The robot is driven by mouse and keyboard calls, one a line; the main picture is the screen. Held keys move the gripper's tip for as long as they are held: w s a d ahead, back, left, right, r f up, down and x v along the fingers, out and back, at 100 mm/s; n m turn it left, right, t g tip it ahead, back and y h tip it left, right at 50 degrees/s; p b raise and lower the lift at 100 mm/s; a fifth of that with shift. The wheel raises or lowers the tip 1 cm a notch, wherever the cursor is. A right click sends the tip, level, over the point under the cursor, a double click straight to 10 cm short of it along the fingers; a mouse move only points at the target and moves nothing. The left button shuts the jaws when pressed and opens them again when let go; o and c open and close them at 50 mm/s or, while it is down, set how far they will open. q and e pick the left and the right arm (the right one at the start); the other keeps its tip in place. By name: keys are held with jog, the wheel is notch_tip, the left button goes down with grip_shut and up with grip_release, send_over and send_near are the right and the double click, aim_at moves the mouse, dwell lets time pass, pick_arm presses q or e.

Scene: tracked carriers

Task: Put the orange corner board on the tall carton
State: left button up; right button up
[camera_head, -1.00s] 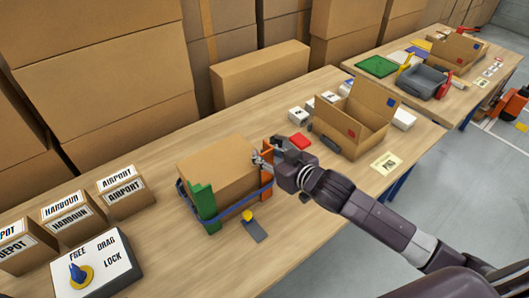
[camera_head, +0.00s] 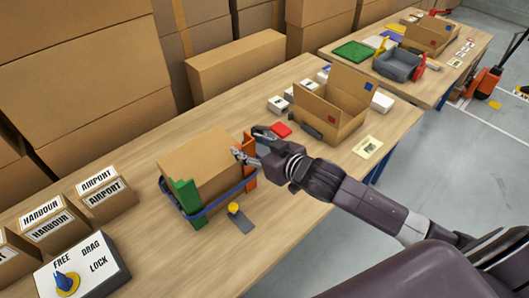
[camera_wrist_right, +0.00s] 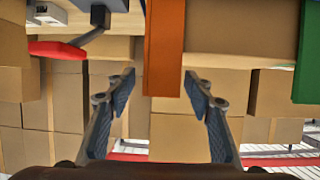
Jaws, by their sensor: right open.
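The tall carton (camera_head: 205,160) is a brown box on the near table with a blue strap (camera_head: 222,198) around it. The orange corner board (camera_head: 250,172) stands upright at the carton's right corner, partly hidden by my right gripper. In the right wrist view the orange board (camera_wrist_right: 165,50) reaches down between the spread fingers, with a gap on each side. My right gripper (camera_head: 248,145) is open around it; its fingers also show in the wrist view (camera_wrist_right: 160,88). A green corner board (camera_head: 186,198) stands at the carton's left near corner. My left gripper is out of view.
A grey plate with a yellow knob (camera_head: 234,208) lies in front of the carton. A red item (camera_head: 281,130) and an open box (camera_head: 330,115) are to the right. Small labelled cartons (camera_head: 105,192) and a switch box (camera_head: 82,268) are at left.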

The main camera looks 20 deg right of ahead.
jog(key=b+v, duration=0.1)
jog(key=v, duration=0.9)
jog(key=s+f+m+g+h, duration=0.3)
jog(key=s+f+g, duration=0.6)
jog(key=s+f, duration=1.25)
notch_tip(320, 180, down, 24)
jog(key=s+n+g+h, duration=0.1)
jog(key=n+g, duration=0.1)
jog(key=s+d+f, duration=0.3)
jog(key=s+f, duration=1.4)
jog(key=shift+s+g, duration=0.25)
jog(key=shift+g, duration=0.15)
